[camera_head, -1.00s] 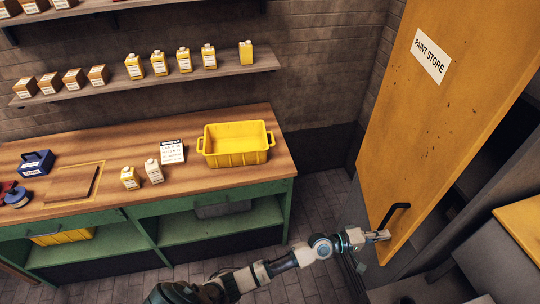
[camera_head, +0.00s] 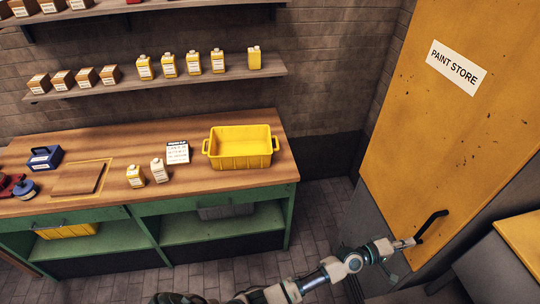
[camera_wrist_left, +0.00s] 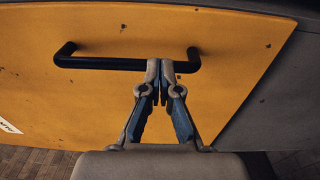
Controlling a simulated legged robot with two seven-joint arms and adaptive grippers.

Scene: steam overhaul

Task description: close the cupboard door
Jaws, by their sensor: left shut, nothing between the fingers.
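The yellow cupboard door (camera_head: 445,130) with a "PAINT STORE" label stands at the right in the head view. Its face lies close to the grey cabinet front, and I cannot tell whether a gap is left. The black bar handle (camera_head: 432,222) is near its lower edge. My left gripper (camera_head: 410,242) is shut and empty at the handle's lower end. In the left wrist view the door (camera_wrist_left: 110,108) fills most of the picture, and the shut fingertips (camera_wrist_left: 160,64) are at the black handle (camera_wrist_left: 105,63), toward its right end. My right gripper does not show.
A wooden bench (camera_head: 110,207) with green shelves stands at the left, bearing a yellow crate (camera_head: 240,163) and small cartons. Wall shelves hold more cartons. A yellow-topped grey unit (camera_head: 522,240) is at the lower right. Brick floor (camera_head: 315,215) is clear between bench and door.

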